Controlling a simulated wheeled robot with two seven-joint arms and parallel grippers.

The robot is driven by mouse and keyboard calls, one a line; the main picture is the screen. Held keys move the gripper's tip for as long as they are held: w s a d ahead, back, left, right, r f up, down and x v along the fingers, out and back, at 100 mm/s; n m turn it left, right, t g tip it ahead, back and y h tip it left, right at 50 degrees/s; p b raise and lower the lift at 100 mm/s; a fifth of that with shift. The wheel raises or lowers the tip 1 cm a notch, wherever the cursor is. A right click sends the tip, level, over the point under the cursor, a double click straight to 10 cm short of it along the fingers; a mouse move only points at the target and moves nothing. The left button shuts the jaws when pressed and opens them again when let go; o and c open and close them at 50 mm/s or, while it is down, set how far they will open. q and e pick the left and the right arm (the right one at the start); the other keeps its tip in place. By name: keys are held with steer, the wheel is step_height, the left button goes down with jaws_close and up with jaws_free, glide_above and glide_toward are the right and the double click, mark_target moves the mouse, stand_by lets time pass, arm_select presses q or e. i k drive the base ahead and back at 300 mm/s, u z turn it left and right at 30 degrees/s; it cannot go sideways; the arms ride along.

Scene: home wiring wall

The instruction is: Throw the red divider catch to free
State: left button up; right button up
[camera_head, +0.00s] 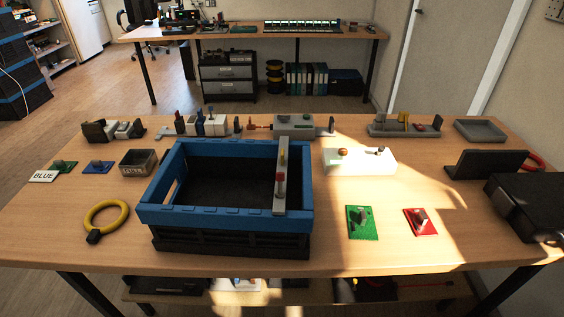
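A blue-and-black crate (226,216) stands on the wooden table, left of centre. A grey divider bar (284,145) runs front to back along its right part. A small red catch (280,178) sits on the bar toward its front end, with a pale block just below it. A small yellowish piece shows farther back on the bar. Which position the catch is in is too small to tell. Neither of my grippers is in view, and nothing touches the crate or the catch.
A white box (358,162) stands close to the crate's right side. Green (362,222) and red (421,221) plates lie at the front right. A yellow ring (106,217) lies to the left. Small fixtures line the back. A black case (527,205) sits at far right.

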mark_target(280, 176)
steer(key=u, duration=2.65)
steer(key=k, duration=0.6)
steer(key=z, duration=1)
